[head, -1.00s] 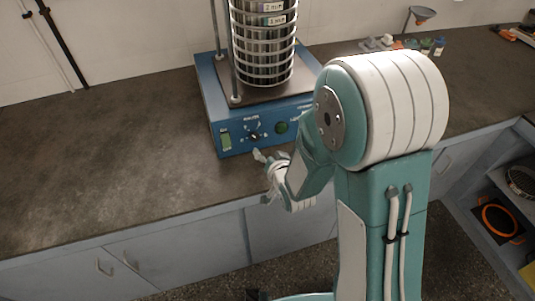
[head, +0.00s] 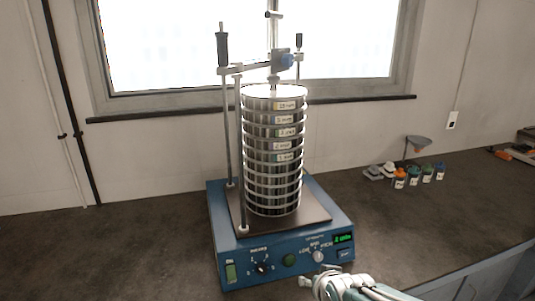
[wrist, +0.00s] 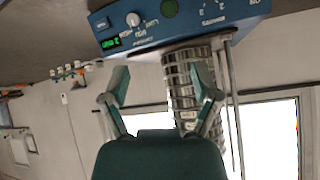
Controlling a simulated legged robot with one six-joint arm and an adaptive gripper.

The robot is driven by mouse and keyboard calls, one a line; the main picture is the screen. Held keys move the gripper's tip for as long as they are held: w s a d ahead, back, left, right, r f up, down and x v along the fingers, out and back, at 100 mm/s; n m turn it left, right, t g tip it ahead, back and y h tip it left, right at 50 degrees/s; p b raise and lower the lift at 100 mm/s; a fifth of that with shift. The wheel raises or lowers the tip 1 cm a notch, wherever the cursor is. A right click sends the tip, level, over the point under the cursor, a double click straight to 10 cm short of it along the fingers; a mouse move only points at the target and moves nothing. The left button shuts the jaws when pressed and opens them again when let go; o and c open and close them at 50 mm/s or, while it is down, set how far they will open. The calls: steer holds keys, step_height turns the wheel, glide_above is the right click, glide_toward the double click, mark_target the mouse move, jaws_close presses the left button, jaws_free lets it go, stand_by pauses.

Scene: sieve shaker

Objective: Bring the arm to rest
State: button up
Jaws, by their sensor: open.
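My gripper (head: 322,284) shows at the bottom of the head view, in front of the right part of the shaker's blue base (head: 225,262). In the wrist view my gripper (wrist: 160,88) has its two teal fingers spread apart with nothing between them. The sieve shaker carries a tall stack of metal sieves (head: 272,165) under a clamp bar (head: 250,68). Its green display (head: 344,239) is lit. In the wrist view the shaker base (wrist: 180,25) appears upside down beyond the fingers, and one finger overlaps the sieve stack (wrist: 186,75). Most of my arm is out of view.
A bright window (head: 160,45) is behind the shaker. Small bottles (head: 414,176) and a funnel (head: 418,141) stand on the dark bench (head: 110,250) to the right. The bench left of the shaker is bare. Cabinet fronts (head: 470,285) lie below its edge.

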steer(key=s+d+r+g, duration=0.2)
steer(key=s+r, duration=0.1)
steer(key=s, duration=0.5)
steer(key=s+d+r+n+g+h, duration=0.1)
steer(key=s+d+r, duration=0.1)
steer(key=s, duration=0.6)
steer(key=shift+s+d+r+g, duration=0.3)
steer(key=shift+r+g, duration=0.1)
steer(key=shift+r, duration=0.45)
steer(key=shift+w, duration=0.15)
